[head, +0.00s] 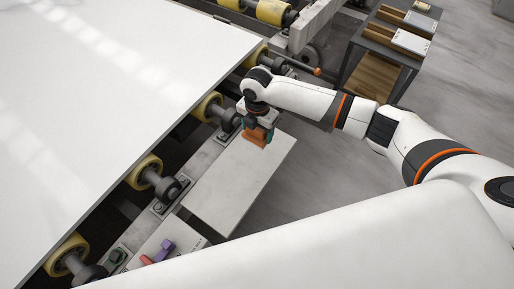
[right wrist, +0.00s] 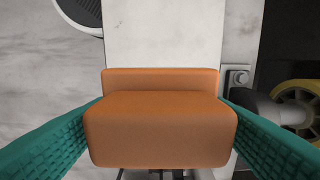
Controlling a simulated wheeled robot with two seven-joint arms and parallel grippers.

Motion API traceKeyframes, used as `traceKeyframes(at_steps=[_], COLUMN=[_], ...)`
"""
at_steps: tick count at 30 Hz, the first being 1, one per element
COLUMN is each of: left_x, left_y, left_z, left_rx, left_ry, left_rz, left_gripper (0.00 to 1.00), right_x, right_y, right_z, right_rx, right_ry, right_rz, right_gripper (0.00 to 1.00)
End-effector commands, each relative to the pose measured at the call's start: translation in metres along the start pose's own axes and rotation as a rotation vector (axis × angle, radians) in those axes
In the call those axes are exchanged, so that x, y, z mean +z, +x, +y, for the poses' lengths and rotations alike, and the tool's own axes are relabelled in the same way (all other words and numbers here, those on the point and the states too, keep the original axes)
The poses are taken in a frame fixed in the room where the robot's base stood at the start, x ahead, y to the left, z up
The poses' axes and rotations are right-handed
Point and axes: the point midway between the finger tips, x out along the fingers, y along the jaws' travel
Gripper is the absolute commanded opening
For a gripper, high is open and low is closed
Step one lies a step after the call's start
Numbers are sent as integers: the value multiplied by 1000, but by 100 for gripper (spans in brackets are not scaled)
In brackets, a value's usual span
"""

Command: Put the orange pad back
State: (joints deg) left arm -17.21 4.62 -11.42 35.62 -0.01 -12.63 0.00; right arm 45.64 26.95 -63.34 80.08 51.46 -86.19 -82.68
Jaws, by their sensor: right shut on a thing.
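The orange pad (head: 256,137) is at my right gripper (head: 259,131), near the far end of a pale flat board. In the right wrist view the orange pad (right wrist: 160,128) fills the lower middle. The teal fingers of my right gripper (right wrist: 160,120) press on its left and right sides, so the gripper is shut on it. I cannot tell whether the pad touches the surface below. My left gripper is not in view.
The pale board (head: 235,185) is otherwise bare. Nearer, a purple piece (head: 167,245) and a red piece (head: 147,260) lie on another pale surface. A large white slab (head: 110,90) rests on yellow rollers (head: 145,170) at left. A shelf cart (head: 385,60) stands at the back right.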

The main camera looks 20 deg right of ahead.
Motion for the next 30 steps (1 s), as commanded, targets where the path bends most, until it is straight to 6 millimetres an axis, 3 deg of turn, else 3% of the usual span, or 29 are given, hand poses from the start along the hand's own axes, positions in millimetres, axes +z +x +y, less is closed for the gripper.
traceKeyframes(at_steps=[6, 18, 28, 29, 30], left_x=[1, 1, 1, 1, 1], left_y=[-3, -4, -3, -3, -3], left_z=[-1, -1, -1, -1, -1], left_rx=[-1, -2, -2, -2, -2], left_ry=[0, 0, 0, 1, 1], left_rz=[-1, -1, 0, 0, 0], left_gripper=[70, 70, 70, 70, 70], right_x=[1, 1, 1, 1, 1], right_y=[39, 87, 92, 91, 91], right_z=[0, 0, 0, 0, 0], right_rx=[2, 0, -2, -1, -1], right_ry=[1, 1, 0, 0, 0], right_rz=[-1, -1, 0, 0, 0], right_gripper=[54, 54, 54, 77, 84])
